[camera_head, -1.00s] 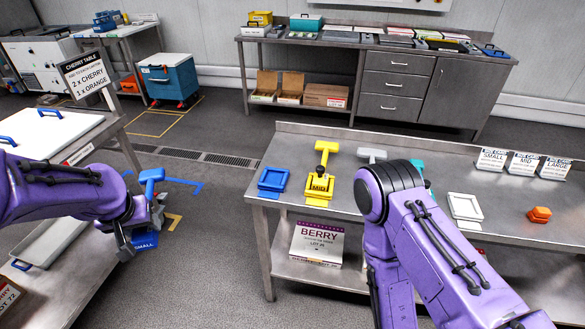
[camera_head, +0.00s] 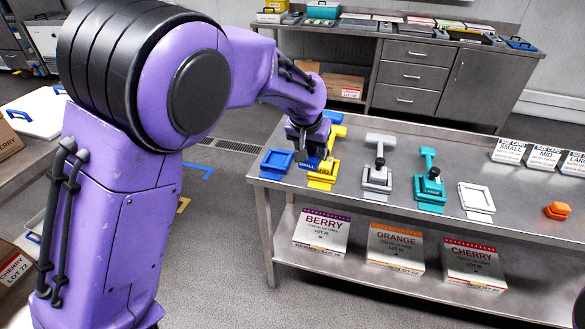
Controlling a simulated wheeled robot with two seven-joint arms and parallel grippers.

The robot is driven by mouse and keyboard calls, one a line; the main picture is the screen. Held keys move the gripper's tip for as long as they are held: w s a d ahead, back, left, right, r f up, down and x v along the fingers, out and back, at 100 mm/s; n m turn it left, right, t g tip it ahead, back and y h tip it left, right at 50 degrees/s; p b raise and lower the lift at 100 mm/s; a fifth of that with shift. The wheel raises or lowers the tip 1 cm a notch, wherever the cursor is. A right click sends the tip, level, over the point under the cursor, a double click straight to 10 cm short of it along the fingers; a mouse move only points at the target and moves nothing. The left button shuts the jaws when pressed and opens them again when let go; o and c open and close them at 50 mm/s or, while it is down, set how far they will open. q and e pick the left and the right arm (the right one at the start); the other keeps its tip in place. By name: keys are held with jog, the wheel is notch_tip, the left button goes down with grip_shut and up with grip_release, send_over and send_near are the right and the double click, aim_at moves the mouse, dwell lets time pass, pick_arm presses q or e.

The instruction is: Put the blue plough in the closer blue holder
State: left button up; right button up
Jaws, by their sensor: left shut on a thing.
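The blue plough (camera_head: 309,166), with a "SMALL" label, hangs in my left gripper (camera_head: 306,146). The gripper is shut on it and hides much of it. The blue holder (camera_head: 276,163) is a square frame at the left end of the steel table and looks empty. The plough shows just right of this holder, overlapping the yellow holder (camera_head: 321,183) in the picture. I cannot tell its exact height above the table. My right gripper is out of view.
A yellow plough (camera_head: 336,131) is partly hidden behind my left gripper. A grey plough (camera_head: 379,140) and a teal plough (camera_head: 428,157) stand in their holders further right, then an empty white holder (camera_head: 477,198). An orange block (camera_head: 557,210) lies near the right.

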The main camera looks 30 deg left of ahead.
pick_arm(q)
jog(key=w+a+n+b, duration=0.1)
jog(key=w+a, duration=0.1)
jog(key=a, duration=0.3)
jog(key=p, duration=0.4)
send_over(280, 156)
jog(key=s, duration=0.2)
jog(key=shift+y, duration=0.3)
notch_tip(280, 156, down, 9)
jog(key=shift+w+d+r, duration=0.1)
jog(key=shift+r, duration=0.05)
notch_tip(280, 156, down, 2)
jog(key=shift+f+p, duration=0.2)
jog(key=shift+p, duration=0.6)
jog(key=shift+f, duration=0.45)
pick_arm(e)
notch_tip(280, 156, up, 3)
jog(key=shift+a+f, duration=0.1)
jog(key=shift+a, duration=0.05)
pick_arm(q)
jog(key=o, duration=1.4)
jog(key=shift+f, duration=0.1)
